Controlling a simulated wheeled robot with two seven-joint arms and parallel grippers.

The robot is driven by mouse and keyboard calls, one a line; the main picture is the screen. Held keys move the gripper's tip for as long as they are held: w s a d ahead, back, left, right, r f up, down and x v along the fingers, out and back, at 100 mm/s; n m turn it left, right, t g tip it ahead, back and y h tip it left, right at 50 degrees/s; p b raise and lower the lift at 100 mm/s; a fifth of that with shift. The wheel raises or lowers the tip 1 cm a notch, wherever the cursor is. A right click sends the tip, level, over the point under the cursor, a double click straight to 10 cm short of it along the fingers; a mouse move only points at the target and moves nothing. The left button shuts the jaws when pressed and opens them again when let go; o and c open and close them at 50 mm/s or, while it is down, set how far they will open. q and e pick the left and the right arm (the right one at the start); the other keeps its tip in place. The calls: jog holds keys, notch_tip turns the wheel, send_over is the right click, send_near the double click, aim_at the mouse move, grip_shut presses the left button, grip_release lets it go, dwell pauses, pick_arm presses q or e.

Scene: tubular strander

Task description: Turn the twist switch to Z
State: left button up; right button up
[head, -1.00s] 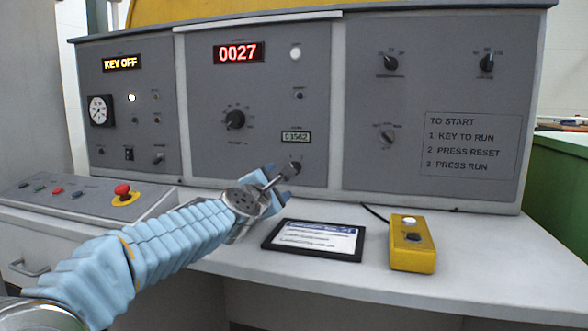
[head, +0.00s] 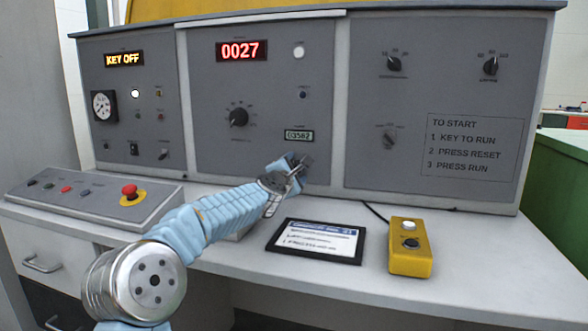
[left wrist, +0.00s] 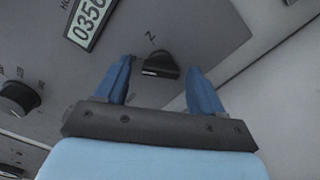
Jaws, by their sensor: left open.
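The twist switch (left wrist: 162,62) is a small black knob on the grey panel in the left wrist view. A letter Z (left wrist: 150,37) is printed just above it, slightly left. My left gripper (left wrist: 160,68) is open, with one blue finger on each side of the knob and visible gaps between. I cannot tell which way the knob points. In the head view, my left gripper (head: 296,164) is at the lower middle panel, below the small counter display (head: 299,136), and largely hides the switch. My right gripper is not in view.
Another dark selector knob (head: 239,118) is up and left on the same panel. A framed card (head: 314,241) and a yellow button box (head: 411,247) stand on the desk below. A red emergency button (head: 130,192) is on the left console.

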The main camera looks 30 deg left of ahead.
pick_arm(q)
jog(key=c, duration=1.1)
jog(key=shift+o, duration=0.2)
jog(key=m, duration=0.6)
jog(key=shift+r, duration=0.1)
jog(key=m, duration=0.5)
jog(key=shift+m+p, duration=0.35)
jog(key=shift+m, duration=0.05)
jog(key=o, duration=1.1)
jog(key=shift+r, duration=0.15)
jog(key=shift+c, duration=0.2)
